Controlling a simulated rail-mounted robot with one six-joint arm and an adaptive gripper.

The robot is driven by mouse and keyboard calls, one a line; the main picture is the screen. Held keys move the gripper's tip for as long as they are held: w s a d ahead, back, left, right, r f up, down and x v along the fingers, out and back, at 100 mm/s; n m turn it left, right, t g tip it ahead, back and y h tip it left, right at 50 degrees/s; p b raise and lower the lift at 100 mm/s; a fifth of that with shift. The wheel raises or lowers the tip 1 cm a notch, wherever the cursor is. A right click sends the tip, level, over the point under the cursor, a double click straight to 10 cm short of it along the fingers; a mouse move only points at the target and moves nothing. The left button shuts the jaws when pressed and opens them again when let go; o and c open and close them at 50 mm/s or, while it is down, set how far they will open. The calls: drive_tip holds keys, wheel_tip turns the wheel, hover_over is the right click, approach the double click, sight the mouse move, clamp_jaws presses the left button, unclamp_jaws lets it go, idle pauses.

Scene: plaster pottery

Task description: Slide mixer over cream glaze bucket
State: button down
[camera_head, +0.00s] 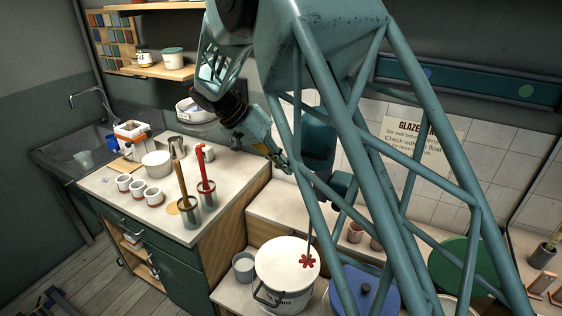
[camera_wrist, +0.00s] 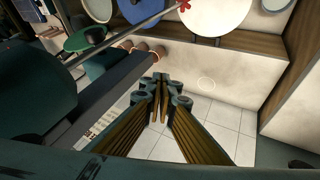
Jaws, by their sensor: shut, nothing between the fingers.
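The mixer (camera_head: 318,146) is a dark teal body by the wall, partly hidden behind my arm. Its thin shaft runs down to a red paddle (camera_head: 308,261). The paddle shows over the right part of the cream glaze bucket (camera_head: 278,258), right of its centre. In the wrist view the mixer body (camera_wrist: 38,100) is at left, and the paddle (camera_wrist: 184,5) overlaps the left edge of the cream bucket's top (camera_wrist: 222,14). My gripper (camera_head: 288,168) is shut and empty, just left of the mixer body; its tips (camera_wrist: 160,97) also show in the wrist view. Contact cannot be told.
A blue-topped bucket (camera_head: 362,290) and a green one (camera_head: 466,262) stand right of the cream bucket. A wall rail (camera_head: 470,82) carries blue and green dots. At left, a counter (camera_head: 222,180) holds cups and tools in pots (camera_head: 206,192). A grey pail (camera_head: 243,267) stands beside the cream bucket.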

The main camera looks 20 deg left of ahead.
drive_tip(key=w+d+f, duration=0.1)
drive_tip(key=d+f, duration=0.2)
drive_tip(key=d, duration=0.3)
drive_tip(key=shift+w+f+p, duration=0.2)
drive_tip(key=shift+f+p, duration=0.1)
drive_tip(key=shift+f, duration=0.05)
drive_tip(key=shift+d, duration=0.2)
